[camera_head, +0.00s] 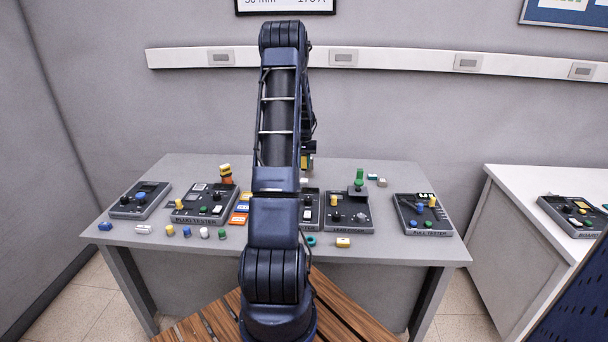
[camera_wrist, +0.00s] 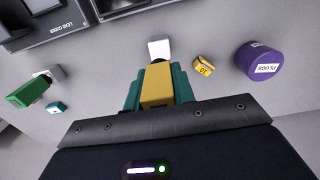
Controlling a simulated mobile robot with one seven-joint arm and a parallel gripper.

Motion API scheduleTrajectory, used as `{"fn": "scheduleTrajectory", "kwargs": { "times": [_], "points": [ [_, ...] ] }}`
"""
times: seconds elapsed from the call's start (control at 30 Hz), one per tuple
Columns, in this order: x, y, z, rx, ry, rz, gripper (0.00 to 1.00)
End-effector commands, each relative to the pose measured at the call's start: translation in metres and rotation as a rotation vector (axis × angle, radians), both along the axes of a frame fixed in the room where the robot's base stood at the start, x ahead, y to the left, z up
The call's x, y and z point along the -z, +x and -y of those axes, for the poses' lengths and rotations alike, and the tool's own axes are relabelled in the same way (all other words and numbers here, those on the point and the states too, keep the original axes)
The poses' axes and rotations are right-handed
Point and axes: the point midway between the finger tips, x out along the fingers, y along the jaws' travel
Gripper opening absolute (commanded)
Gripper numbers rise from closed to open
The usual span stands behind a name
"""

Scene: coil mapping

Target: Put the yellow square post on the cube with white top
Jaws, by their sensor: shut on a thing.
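The yellow square post (camera_wrist: 157,86) is between the teal fingers of my gripper (camera_wrist: 158,92) in the wrist view. My gripper is shut on it. A small cube with a white top (camera_wrist: 159,48) stands on the grey surface just beyond the post's end in that view. I cannot tell whether the post touches it or how high it is above it. In the head view my arm hides most of the gripper. A bit of the yellow post (camera_head: 308,161) shows at the arm's right edge.
In the wrist view, a yellow labelled block (camera_wrist: 203,65) and a purple cylinder (camera_wrist: 260,61) stand right. Testers such as this one (camera_head: 424,214) and several small pieces crowd the grey table (camera_head: 405,174).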

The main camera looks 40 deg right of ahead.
Motion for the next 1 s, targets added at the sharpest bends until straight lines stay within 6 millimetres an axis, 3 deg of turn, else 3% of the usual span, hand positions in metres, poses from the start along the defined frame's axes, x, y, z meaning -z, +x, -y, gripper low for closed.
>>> {"fn": "scheduleTrajectory", "kwargs": {
  "times": [0.27,0.57,0.97,1.0],
  "points": [
    [0.018,0.0,0.0,0.0,0.0,0.0,0.01],
    [0.054,0.0,0.001,0.001,-0.001,0.001,0.01],
    [0.058,0.0,0.0,0.0,-0.001,0.001,0.01],
    [0.058,0.0,0.0,0.0,-0.001,0.001,0.31]
  ]
}}
